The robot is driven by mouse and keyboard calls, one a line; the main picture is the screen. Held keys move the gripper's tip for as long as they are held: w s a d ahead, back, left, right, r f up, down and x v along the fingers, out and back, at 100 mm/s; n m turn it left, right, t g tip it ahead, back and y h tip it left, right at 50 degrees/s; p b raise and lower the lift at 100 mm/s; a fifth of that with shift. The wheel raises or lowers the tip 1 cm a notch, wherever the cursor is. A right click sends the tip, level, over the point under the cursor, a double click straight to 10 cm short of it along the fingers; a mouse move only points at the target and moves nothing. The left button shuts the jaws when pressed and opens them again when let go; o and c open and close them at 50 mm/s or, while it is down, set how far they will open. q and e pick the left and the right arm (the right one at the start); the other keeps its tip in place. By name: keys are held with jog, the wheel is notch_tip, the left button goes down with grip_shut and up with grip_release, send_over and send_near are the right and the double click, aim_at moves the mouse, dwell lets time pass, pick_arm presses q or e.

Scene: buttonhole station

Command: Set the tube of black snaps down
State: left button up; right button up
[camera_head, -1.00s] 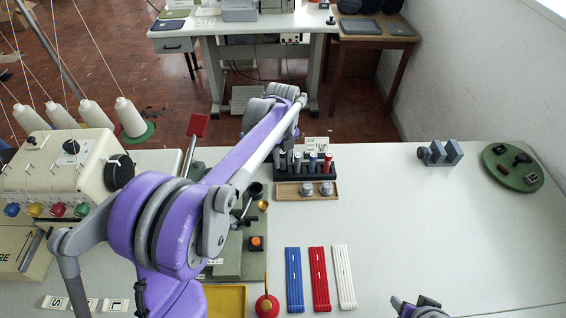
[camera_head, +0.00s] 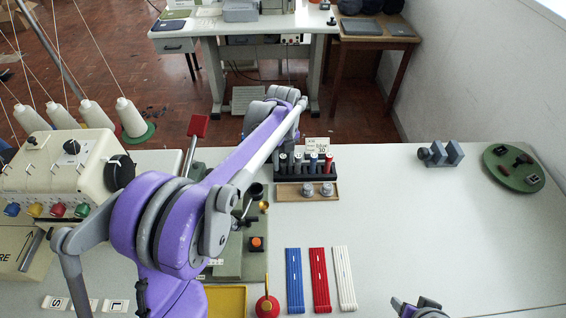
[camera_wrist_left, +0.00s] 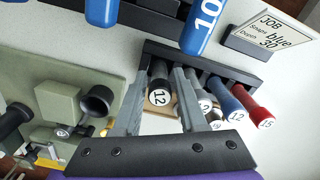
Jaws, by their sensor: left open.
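The tube of black snaps (camera_wrist_left: 158,88), its end marked 12, stands in the black rack (camera_wrist_left: 225,68) in the left wrist view. My left gripper (camera_wrist_left: 155,82) is open, with one finger on each side of this tube. Whether the fingers touch it I cannot tell. In the head view the rack (camera_head: 305,169) stands at the table's middle, and my left forearm reaches down to its left end. The black tube shows there only in part. Only a piece of my right arm shows at the bottom edge.
Grey, blue (camera_wrist_left: 231,115) and red (camera_wrist_left: 259,121) tubes stand beside the black one. Two blue tubes, one marked 10 (camera_wrist_left: 202,28), show at the top. A job card (camera_wrist_left: 277,29) stands near. A wooden tray (camera_head: 288,193) lies before the rack. The table's right half is mostly clear.

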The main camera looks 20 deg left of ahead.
pick_arm(q)
notch_tip(320, 180, up, 7)
jog(key=shift+f, duration=0.2)
